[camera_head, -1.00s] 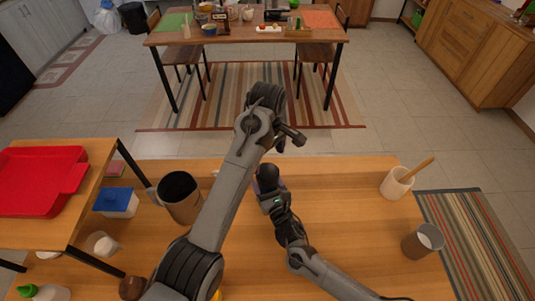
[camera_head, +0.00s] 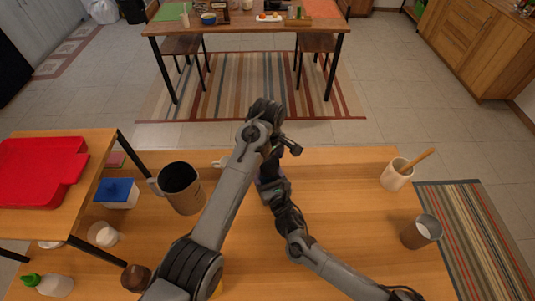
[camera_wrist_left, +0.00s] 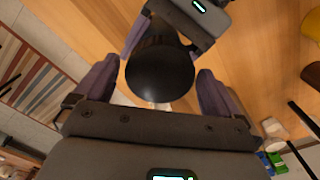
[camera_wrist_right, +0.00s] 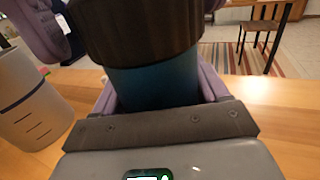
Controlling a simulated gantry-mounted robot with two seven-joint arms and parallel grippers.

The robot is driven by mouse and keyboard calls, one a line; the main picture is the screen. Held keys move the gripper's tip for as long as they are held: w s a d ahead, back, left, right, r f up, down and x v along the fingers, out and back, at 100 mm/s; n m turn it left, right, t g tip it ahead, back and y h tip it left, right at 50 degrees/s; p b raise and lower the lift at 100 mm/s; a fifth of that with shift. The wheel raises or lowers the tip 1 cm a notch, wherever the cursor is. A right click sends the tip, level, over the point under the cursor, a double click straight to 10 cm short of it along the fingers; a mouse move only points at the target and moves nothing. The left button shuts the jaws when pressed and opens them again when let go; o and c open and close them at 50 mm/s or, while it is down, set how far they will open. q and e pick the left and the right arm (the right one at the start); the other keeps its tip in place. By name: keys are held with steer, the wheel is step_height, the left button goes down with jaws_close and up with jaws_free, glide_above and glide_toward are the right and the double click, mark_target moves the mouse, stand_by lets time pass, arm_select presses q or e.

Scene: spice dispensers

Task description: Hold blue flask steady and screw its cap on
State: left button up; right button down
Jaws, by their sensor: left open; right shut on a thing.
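The blue flask (camera_wrist_right: 150,85) stands between my right gripper's purple fingers (camera_wrist_right: 160,88) in the right wrist view, held by them. Its dark cap (camera_wrist_right: 145,28) sits on top; whether it is fully seated I cannot tell. In the left wrist view the round black cap (camera_wrist_left: 160,68) is seen from above. It lies between the spread fingers of my left gripper (camera_wrist_left: 162,82), which is open around it with gaps at the sides. My right gripper (camera_wrist_left: 192,18) shows beyond it there. In the head view my left arm mostly hides the flask and cap.
A dark pitcher (camera_head: 180,188) stands left of my arms. A blue-lidded box (camera_head: 117,194), white jar (camera_head: 102,234) and green-capped bottle (camera_head: 47,285) are farther left. A cup with a wooden tool (camera_head: 396,176) and a metal cup (camera_head: 421,232) stand right.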

arm_select(q)
steer(key=shift+f, duration=0.3)
steer(key=shift+c, duration=0.2)
steer(key=c, duration=1)
steer(key=m, duration=1.3)
steer(key=o, duration=1.1)
